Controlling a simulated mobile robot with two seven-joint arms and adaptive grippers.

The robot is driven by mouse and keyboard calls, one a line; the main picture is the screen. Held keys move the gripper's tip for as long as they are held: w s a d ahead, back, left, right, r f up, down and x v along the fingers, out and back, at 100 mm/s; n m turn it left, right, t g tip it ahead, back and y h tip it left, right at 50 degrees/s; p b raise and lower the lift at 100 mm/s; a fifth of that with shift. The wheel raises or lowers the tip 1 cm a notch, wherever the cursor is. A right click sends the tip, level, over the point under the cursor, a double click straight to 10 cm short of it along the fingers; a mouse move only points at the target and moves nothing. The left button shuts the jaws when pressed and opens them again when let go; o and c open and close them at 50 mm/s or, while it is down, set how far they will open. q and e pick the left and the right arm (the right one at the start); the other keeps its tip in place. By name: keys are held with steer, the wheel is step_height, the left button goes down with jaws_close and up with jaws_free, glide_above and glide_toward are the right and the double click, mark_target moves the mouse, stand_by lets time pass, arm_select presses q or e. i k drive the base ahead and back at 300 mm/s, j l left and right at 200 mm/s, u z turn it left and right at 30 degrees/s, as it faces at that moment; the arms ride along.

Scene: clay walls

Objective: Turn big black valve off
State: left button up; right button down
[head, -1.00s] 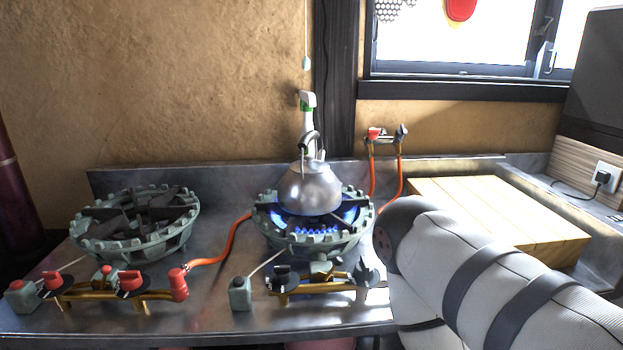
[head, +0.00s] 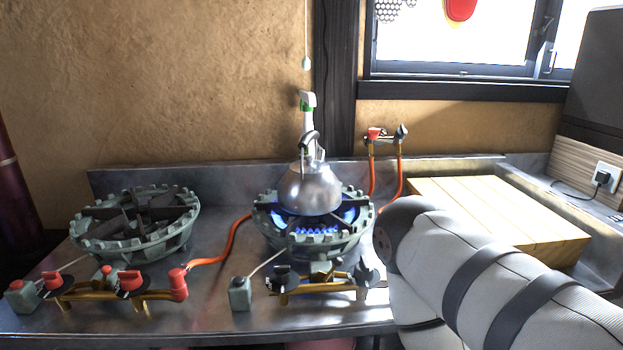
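The right gas burner (head: 318,248) is lit, with blue flames under a steel kettle (head: 309,190). Its brass pipe (head: 320,288) at the front carries a black valve knob (head: 283,278) at the left end and a dark grey-black one (head: 367,273) at the right end, close to my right arm. I cannot tell for certain which is the big black valve. A small black-handled valve (head: 401,134) sits on the wall beside a red one (head: 375,134). My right arm comes in from the right, but its gripper is hidden or out of frame. My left gripper is not in view.
An unlit burner (head: 135,226) with red valves (head: 130,281) stands at the left. An orange hose (head: 222,246) runs between the burners. A wooden board (head: 500,215) lies at the right behind my arm.

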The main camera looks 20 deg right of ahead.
mark_target(364, 271)
steer(key=k+z, duration=0.1)
steer(key=z, duration=0.95)
